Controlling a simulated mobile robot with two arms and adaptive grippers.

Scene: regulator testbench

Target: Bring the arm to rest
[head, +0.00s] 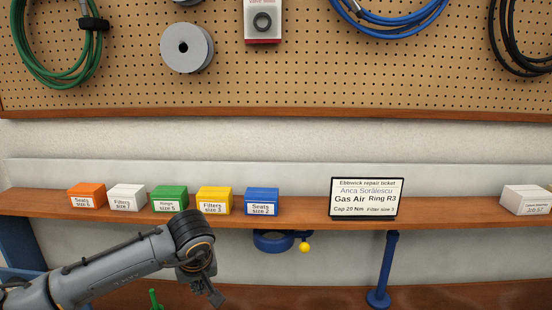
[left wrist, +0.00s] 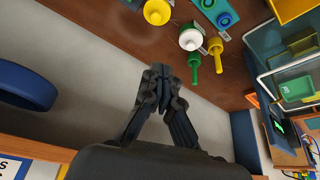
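My left arm comes in from the left in the head view, and its left gripper (head: 212,291) hangs below the wrist, pointing down in front of the lower bench. In the left wrist view the left gripper's (left wrist: 164,78) two dark fingers come together at the tips, with nothing visible between them. Beyond the fingers lies the brown bench top (left wrist: 130,40) with small parts on it. My right gripper is in neither view.
A wooden shelf (head: 300,209) holds several small boxes, including a blue one (head: 262,201), and a repair ticket (head: 367,197). Below it are a blue ring (head: 272,242) and a blue post (head: 386,268). The left wrist view shows a green-handled part (left wrist: 194,60) and a yellow-handled part (left wrist: 217,55).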

